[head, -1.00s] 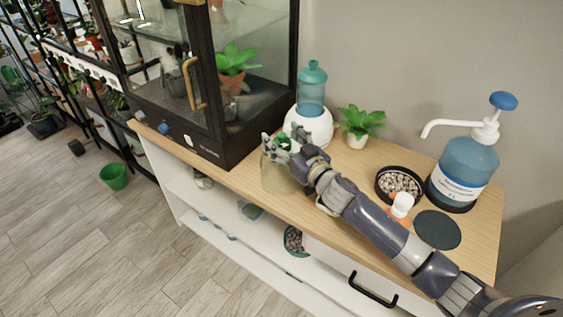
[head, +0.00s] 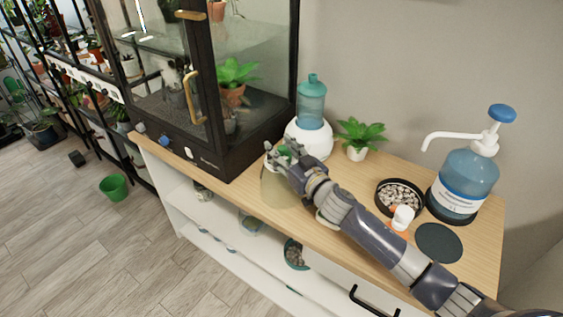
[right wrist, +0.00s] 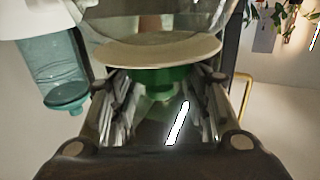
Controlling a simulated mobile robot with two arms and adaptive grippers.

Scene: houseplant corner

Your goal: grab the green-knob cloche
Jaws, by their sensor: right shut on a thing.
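The green-knob cloche (head: 280,188) is a pale, see-through dome on the wooden top in front of the glass cabinet. My right gripper (head: 280,152) is at its top, shut on the green knob. In the right wrist view the green knob (right wrist: 158,76) sits between the two fingers, with a cream disc (right wrist: 160,50) just beyond it and the clear dome past that. The fingers hide much of the knob in the head view. I cannot tell whether the cloche's lower edge touches the top. My left gripper is not in view.
A white device with a teal bottle (head: 312,103) stands close behind the cloche. The glass cabinet (head: 215,155) is close on the left. A small potted plant (head: 360,135), a pebble dish (head: 400,194) and a pump bottle (head: 465,180) stand to the right.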

